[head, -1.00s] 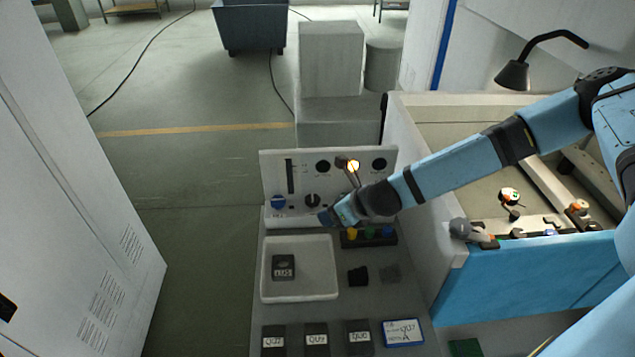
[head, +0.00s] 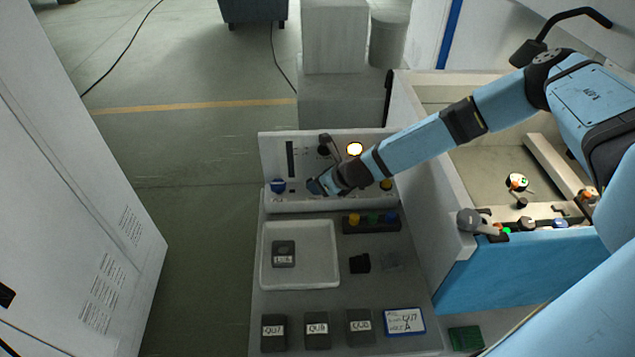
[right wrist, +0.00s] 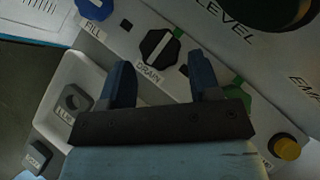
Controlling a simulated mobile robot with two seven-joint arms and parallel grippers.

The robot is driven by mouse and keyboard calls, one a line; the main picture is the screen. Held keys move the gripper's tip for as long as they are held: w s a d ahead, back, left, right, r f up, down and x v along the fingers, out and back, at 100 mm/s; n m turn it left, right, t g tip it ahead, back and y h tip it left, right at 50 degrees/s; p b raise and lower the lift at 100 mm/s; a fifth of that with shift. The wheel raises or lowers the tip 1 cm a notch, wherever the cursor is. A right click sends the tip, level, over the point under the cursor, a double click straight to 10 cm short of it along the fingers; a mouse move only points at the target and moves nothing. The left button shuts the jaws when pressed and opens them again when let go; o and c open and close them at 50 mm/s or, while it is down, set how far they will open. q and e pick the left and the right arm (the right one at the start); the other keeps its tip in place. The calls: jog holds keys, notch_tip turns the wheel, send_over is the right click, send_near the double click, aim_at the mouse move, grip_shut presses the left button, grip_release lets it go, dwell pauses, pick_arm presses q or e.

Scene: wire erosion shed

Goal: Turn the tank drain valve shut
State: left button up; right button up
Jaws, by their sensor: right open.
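The drain valve is a black knob (right wrist: 158,47) with a pale pointer line, above the label DRAIN on the white panel (right wrist: 207,42). A green mark lies just beyond its upper right edge. My right gripper (right wrist: 160,75) is open and empty, its two blue-grey fingers apart, with the knob ahead of and between their tips. I cannot tell how far the tips are from the panel. My left gripper is in neither view.
The blue fill knob (head: 277,186) is left of my gripper. A lit round lamp (head: 355,149) is above it. A white tray (head: 264,270) and a rack (head: 350,229) with coloured knobs stand below. The tank wall (head: 430,180) rises at the right.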

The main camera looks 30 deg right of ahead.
jog(key=shift+x, duration=1.3)
jog(key=c, duration=0.7)
jog(key=shift+o, duration=0.2)
